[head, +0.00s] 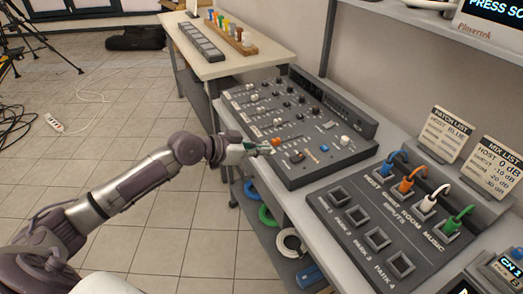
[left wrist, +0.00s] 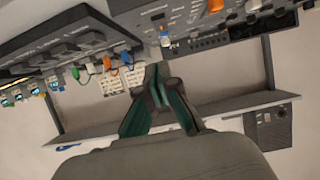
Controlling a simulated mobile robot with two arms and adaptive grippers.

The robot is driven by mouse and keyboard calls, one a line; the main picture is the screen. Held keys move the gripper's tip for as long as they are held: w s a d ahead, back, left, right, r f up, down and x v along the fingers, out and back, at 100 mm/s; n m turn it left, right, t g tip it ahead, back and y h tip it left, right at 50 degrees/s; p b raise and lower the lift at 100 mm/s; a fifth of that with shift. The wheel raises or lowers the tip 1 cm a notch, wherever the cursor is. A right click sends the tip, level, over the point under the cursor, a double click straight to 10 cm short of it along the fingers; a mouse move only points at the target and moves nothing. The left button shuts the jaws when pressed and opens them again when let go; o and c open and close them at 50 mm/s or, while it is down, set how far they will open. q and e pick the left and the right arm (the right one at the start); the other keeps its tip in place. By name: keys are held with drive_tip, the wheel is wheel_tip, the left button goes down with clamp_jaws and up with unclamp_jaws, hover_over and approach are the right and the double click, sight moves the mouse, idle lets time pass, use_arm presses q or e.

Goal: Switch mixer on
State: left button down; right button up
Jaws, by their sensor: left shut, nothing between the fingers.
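The mixer (head: 318,170) is a dark grey console with rows of black knobs, pale fader caps and a raised back panel. It lies on the side table. An orange cap (head: 276,141) sits near its front left edge, with a dark rocker-like control (head: 297,156) close by and a white knob (head: 345,140) to the right. My left gripper (head: 266,149) is shut and empty at the mixer's left front edge, by the orange cap; I cannot tell whether it touches. In the left wrist view its closed fingers (left wrist: 158,82) point toward the mixer (left wrist: 205,42), which appears upside down. My right gripper is out of view.
A patch panel (head: 350,235) with blue, orange, white and green plugs stands right of the mixer. Patch list (head: 446,133) and mix list (head: 492,165) cards stand behind it. Coiled cables (head: 268,215) lie on the lower shelf. The tiled floor at left is mostly clear.

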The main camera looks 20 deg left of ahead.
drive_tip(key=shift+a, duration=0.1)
use_arm(q)
drive_tip(key=w+b, duration=0.1)
drive_tip(key=b, duration=0.2)
drive_tip(key=shift+w+a+r, duration=0.1)
drive_tip(key=shift+w+r, duration=0.2)
drive_tip(key=shift+w, duration=0.1)
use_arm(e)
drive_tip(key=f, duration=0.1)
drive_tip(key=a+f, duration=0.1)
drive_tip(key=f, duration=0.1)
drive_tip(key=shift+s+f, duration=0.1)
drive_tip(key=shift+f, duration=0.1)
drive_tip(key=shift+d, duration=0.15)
